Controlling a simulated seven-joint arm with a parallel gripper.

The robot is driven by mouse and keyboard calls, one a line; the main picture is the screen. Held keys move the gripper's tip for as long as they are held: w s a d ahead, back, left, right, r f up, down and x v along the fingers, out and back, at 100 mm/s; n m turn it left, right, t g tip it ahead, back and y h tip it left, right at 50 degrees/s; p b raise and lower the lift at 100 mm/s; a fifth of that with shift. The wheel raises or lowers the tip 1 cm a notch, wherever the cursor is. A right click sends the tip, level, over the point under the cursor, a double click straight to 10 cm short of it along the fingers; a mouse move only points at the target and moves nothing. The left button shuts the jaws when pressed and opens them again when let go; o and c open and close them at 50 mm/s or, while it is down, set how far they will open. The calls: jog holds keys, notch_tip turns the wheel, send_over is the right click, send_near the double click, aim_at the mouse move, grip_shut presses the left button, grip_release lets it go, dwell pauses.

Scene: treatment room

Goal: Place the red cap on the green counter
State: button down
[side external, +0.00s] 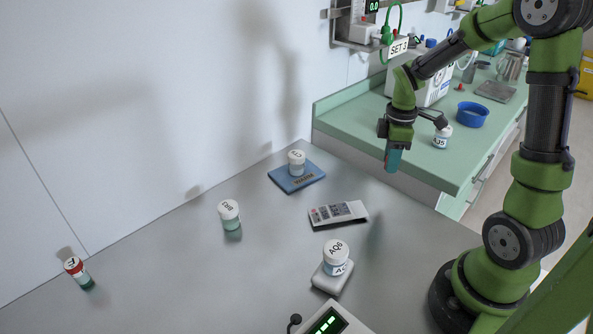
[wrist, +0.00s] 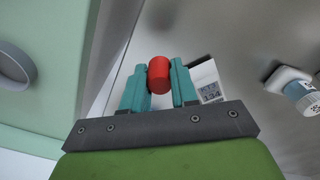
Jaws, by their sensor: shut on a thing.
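My gripper (side external: 393,163) hangs fingers down in the side view, above the border between the grey table and the green counter. In the wrist view my gripper (wrist: 159,82) has its teal fingers shut on the red cap (wrist: 160,75), which sits between the tips. The cap cannot be made out in the side view. The green counter (side external: 425,168) lies behind and right of the gripper in the side view. It fills the left of the wrist view as a pale green surface (wrist: 60,65).
The counter's front strip looks clear.

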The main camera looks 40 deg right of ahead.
jog(key=s+d, duration=0.1)
jog(key=d, duration=0.3)
jog(key=s+d+r, duration=0.1)
jog(key=d, duration=0.4)
jog(key=s+d, duration=0.2)
jog(key=d, duration=0.3)
jog(key=shift+d+r, duration=0.15)
jog(key=shift+r, duration=0.25)
jog(key=shift+d+r, duration=0.15)
jog(key=shift+d, duration=0.15)
jog(key=shift+w+d+r+n, duration=0.1)
jog(key=shift+w+r+n, duration=0.05)
jog(key=shift+n, duration=0.35)
jog(key=shift+w+d, duration=0.15)
jog(key=w+d, duration=0.3)
jog(key=w+d+f, duration=0.1)
jog(key=w+d, duration=0.2)
jog(key=d, duration=0.1)
jog(key=w+d, duration=0.4)
jog(key=shift+d+f, duration=0.15)
jog(key=shift+f, duration=0.1)
jog(key=shift+w+d+f, duration=0.1)
jog(key=shift+w+f, duration=0.05)
jog(key=shift+f, duration=1.6)
jog(key=shift+f, duration=0.15)
